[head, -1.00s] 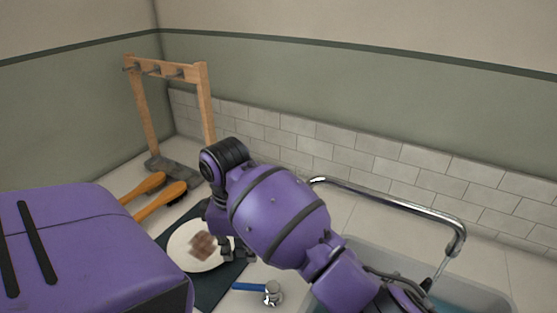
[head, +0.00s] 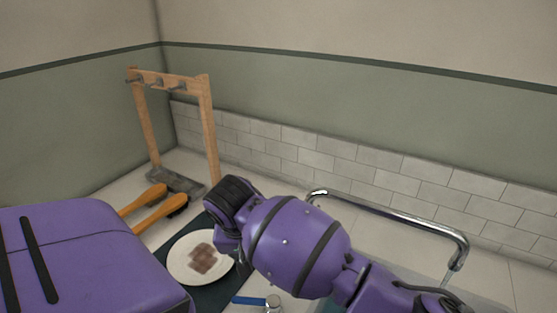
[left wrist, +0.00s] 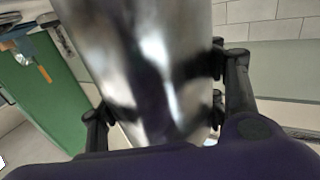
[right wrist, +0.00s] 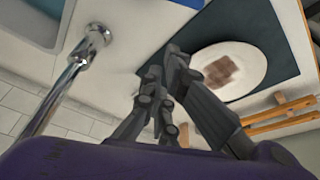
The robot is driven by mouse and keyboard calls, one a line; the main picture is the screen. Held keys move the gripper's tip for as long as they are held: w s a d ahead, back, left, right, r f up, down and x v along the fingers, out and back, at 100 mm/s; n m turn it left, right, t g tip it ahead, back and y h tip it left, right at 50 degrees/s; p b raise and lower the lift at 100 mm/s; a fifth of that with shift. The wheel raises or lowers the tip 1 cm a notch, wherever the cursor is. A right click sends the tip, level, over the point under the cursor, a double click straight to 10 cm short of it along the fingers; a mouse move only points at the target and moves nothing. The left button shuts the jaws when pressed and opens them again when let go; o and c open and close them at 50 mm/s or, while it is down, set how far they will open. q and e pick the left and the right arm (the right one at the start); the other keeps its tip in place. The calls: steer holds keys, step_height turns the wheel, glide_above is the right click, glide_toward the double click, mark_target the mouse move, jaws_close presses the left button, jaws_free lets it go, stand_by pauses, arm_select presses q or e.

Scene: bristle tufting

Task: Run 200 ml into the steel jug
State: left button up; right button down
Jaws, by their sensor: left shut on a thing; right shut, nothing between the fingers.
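The steel jug (left wrist: 150,70) fills the middle of the left wrist view as a large shiny cylinder. My left gripper (left wrist: 155,112) is shut on it, with a finger on each side. The jug's mouth and contents are not visible, and the head view does not show it. The chrome tap spout (head: 390,216) arches over the sink at the right. A blue lever (head: 249,300) with a chrome knob (head: 273,303) lies low in the head view. My right gripper (right wrist: 160,95) is shut and empty over the counter, between spout and plate. My own arm hides it in the head view.
A white plate (head: 184,262) with a brown patch sits on a dark mat (head: 212,298). Orange-handled brushes (head: 148,203) lie beside a wooden rack (head: 208,125). A tiled wall (head: 340,160) closes the back. A green panel (left wrist: 50,95) shows in the left wrist view.

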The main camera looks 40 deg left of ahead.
mark_target(255, 302)
steer(key=shift+m, duration=0.3)
steer(key=x, duration=1)
steer(key=shift+r, duration=0.1)
steer(key=shift+s, duration=0.15)
steer(key=shift+s+d, duration=1.15)
steer(key=shift+s, duration=0.25)
